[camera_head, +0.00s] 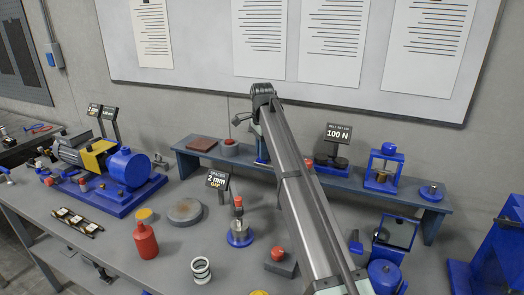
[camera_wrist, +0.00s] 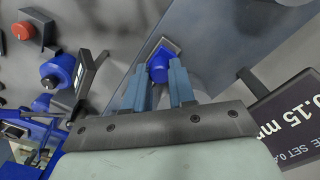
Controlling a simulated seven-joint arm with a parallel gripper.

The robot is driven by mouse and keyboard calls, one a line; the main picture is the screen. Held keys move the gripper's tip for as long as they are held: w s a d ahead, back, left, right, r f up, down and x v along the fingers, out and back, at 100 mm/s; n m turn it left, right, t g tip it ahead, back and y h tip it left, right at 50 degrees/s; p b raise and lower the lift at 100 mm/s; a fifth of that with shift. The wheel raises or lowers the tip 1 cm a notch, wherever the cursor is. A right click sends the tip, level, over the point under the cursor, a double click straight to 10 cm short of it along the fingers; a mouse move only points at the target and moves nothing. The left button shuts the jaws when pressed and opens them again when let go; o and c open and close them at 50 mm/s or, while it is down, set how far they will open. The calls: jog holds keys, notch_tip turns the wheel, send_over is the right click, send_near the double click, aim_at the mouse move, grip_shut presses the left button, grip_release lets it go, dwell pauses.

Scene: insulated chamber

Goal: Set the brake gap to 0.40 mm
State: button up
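In the wrist view my gripper (camera_wrist: 159,76) points toward a blue knob-like part (camera_wrist: 158,66) with a grey plate edge beside it. The two blue-grey fingers are apart, one on each side of the knob; I see no clear contact. A dark sign (camera_wrist: 286,130) at the right edge reads "0.15 mm" with a cut-off line "SET 0.4". In the head view my arm rises to the back shelf, and its end (camera_head: 262,92) is above it. A blue part (camera_head: 261,150) shows beside the arm on the shelf, mostly covered.
The shelf (camera_head: 411,192) also holds a "100 N" sign (camera_head: 338,133), a blue frame (camera_head: 385,165) and red-topped parts. On the bench are a blue motor rig (camera_head: 125,168), a red bottle (camera_head: 145,240), a "2 mm" spacer sign (camera_head: 217,181) and white rings (camera_head: 201,270).

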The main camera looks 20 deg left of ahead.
grip_shut()
jog(key=shift+d, duration=1.1)
jog(key=shift+a, duration=0.15)
jog(key=o, duration=0.5)
grip_release()
jog(key=shift+o, duration=0.2)
notch_tip(320, 180, up, 14)
